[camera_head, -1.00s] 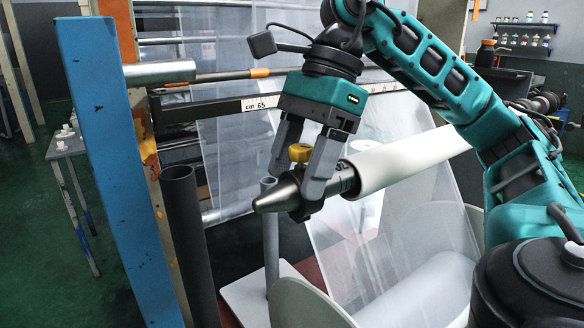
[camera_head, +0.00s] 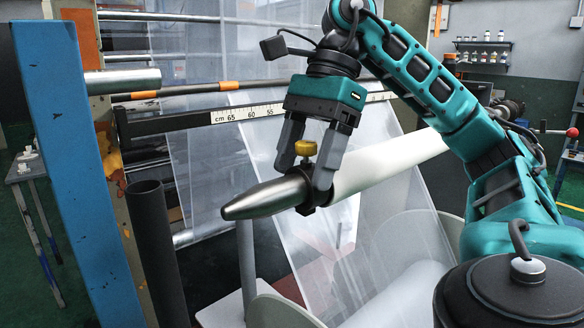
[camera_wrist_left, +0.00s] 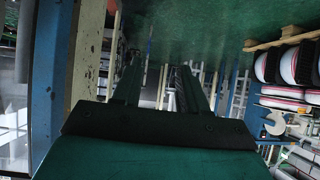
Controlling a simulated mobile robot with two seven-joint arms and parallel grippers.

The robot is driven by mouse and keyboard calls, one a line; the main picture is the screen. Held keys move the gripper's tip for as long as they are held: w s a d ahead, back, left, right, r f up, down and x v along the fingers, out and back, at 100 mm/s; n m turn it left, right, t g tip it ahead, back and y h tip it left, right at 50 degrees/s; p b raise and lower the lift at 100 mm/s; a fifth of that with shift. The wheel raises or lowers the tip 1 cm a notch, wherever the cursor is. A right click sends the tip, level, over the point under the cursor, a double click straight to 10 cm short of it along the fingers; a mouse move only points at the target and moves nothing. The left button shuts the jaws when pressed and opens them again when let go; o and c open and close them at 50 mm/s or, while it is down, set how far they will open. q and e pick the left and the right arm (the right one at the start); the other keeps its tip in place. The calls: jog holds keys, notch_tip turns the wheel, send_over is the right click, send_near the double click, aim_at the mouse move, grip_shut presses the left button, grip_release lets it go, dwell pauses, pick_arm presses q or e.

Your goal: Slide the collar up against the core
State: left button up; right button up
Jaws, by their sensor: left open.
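The collar (camera_head: 313,196) is a dark ring with a yellow knob (camera_head: 305,148) on top. It sits around a steel shaft with a tapered nose (camera_head: 262,198). My right gripper (camera_head: 306,180) has its fingers closed on either side of the collar. The white core (camera_head: 392,160) is on the same shaft, just right of the collar. No bare shaft shows between collar and core, but the right finger covers the joint, so I cannot tell if they touch. My left gripper (camera_wrist_left: 160,82) shows only in the left wrist view, open and empty.
A blue upright (camera_head: 60,170) and a dark tube (camera_head: 155,250) stand left of the nose. Shelves with rolls (camera_wrist_left: 290,65) show in the left wrist view.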

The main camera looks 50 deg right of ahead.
jog(key=shift+o, duration=1.4)
jog(key=shift+d, duration=0.1)
jog(key=shift+o, duration=0.7)
pick_arm(q)
jog(key=shift+d+r, duration=0.1)
pick_arm(e)
jog(key=shift+r+p, duration=0.5)
jog(key=shift+r, duration=0.15)
jog(key=p+v, duration=0.4)
jog(key=v, duration=0.1)
pick_arm(q)
notch_tip(320, 180, up, 11)
jog(key=p, duration=0.6)
pick_arm(e)
jog(key=v, duration=0.6)
jog(key=shift+d+r, duration=0.25)
jog(key=shift+d, duration=0.05)
